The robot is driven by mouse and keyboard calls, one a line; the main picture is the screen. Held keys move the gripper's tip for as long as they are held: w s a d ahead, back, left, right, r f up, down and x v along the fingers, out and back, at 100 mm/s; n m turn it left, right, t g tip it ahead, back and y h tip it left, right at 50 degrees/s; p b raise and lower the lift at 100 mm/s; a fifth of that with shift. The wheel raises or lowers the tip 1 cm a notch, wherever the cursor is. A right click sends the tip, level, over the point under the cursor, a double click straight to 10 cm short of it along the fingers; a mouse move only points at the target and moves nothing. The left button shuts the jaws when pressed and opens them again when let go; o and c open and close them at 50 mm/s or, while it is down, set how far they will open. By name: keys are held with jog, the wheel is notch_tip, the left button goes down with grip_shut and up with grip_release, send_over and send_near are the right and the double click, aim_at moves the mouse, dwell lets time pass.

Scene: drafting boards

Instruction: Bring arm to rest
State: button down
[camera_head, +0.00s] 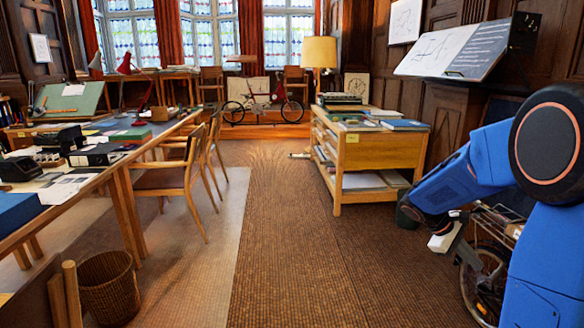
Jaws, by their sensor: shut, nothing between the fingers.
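My blue arm comes in from the right edge, bent at a large round joint and reaching down and to the left. My gripper (460,246) is at its lower end, in front of the dark panelled wall and a bicycle wheel. It is small in this view; its fingers are shut with nothing between them. It hangs in the air to the right of the wooden cabinet, and I see it touching nothing.
A wooden cabinet (372,152) with books stands ahead of my gripper. A bicycle (484,275) is behind my arm. A tilted drawing board (455,50) is above. A long table (88,188), chairs (172,180) and a wicker basket (108,290) stand left. The middle carpet is clear.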

jog(key=s+a+r+m+t+y, duration=0.2)
jog(key=s+a+m+t+y, duration=0.1)
jog(key=s+a, duration=0.8)
jog(key=s+a+r+m+t+y, duration=0.2)
jog(key=s+a+y, duration=0.4)
jog(key=s+a, duration=0.6)
jog(key=shift+s+a+r+m+t, duration=0.2)
jog(key=shift+s+r+m+t, duration=0.25)
jog(key=shift+s+t, duration=1)
jog(key=shift+s+g, duration=0.35)
